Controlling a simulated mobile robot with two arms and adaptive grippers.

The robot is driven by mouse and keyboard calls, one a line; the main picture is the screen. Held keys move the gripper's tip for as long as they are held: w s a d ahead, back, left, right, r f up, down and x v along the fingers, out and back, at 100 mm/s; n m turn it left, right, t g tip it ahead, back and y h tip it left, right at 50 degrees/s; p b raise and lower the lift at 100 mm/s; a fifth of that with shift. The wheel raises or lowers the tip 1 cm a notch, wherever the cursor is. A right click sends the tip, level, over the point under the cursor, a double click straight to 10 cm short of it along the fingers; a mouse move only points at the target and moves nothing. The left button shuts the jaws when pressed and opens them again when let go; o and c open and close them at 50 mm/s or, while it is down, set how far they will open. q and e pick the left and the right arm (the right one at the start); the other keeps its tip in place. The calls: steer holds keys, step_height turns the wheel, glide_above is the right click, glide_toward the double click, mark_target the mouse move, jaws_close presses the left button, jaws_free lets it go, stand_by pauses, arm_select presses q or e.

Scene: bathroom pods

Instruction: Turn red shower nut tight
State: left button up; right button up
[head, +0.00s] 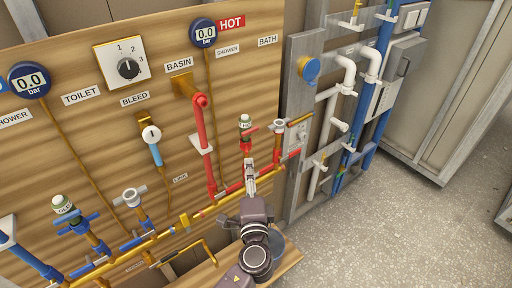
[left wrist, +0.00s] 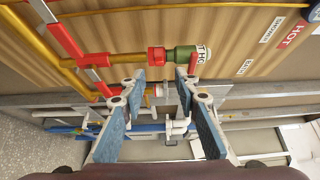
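The red shower nut (head: 246,146) sits on the upright pipe under a green and white cap marked HOT (head: 245,122). In the left wrist view the red nut (left wrist: 156,60) shows just beyond the fingertips, with the green cap (left wrist: 184,56) to its right. My left gripper (head: 249,163) is just below the nut in the head view. In the left wrist view its two blue-padded fingers (left wrist: 159,80) are spread apart with nothing held between them. I cannot tell whether a finger touches the nut. My right gripper is not in view.
A red T-handle valve (head: 278,128) stands right beside the nut. Red pipe (head: 205,150) and brass pipe (head: 165,235) run along the wooden panel (head: 90,110). White and blue pipes (head: 375,90) stand on the right. The speckled floor (head: 400,230) at right is clear.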

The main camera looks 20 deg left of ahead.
arm_select(q)
steer(key=p+x, duration=0.2)
steer(key=x, duration=0.5)
steer(key=shift+w+a, duration=0.25)
steer(key=shift+f, duration=0.1)
jaws_close()
